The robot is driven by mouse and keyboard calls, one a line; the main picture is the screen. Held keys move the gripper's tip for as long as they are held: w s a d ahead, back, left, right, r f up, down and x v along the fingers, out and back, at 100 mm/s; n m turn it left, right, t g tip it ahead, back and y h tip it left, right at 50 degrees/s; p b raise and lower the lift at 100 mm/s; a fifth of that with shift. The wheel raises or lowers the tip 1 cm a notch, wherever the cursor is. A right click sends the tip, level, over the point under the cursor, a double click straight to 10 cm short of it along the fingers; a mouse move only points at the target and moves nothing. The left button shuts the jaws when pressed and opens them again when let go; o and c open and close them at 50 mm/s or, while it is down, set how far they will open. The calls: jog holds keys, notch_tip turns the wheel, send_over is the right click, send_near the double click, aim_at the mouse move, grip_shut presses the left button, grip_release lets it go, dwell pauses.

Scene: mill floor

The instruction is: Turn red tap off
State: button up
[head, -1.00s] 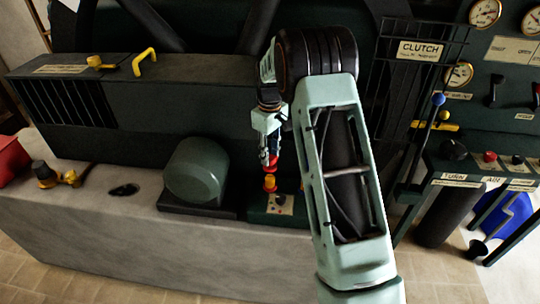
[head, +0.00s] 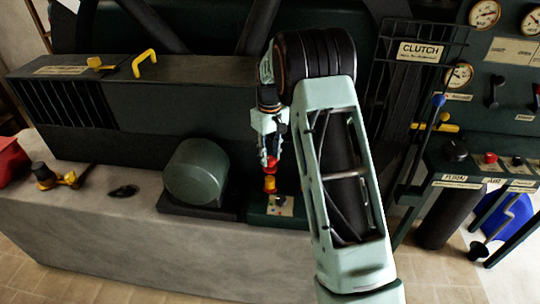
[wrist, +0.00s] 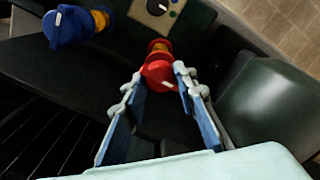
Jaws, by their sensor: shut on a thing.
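The red tap (wrist: 158,72) has a red knob with a pale mark, on a yellow body. In the wrist view it sits between the fingertips of my gripper (wrist: 158,80). The gripper is shut on the red knob. In the head view the red tap (head: 270,178) stands on a small dark green box beside the motor, and my gripper (head: 270,160) points down onto it from above. My arm crosses the middle of the head view and hides what lies just right of the tap.
A blue tap (wrist: 66,27) on a yellow body is close by in the wrist view. A rounded green motor (head: 196,172) stands left of the red tap. A dark panel with a yellow handle (head: 144,62) rises behind. A clutch lever (head: 438,100) stands at right.

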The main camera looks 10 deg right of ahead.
aim_at(270, 158)
jog(key=o, duration=1.2)
jog(key=shift+c, duration=0.2)
notch_tip(270, 158, up, 12)
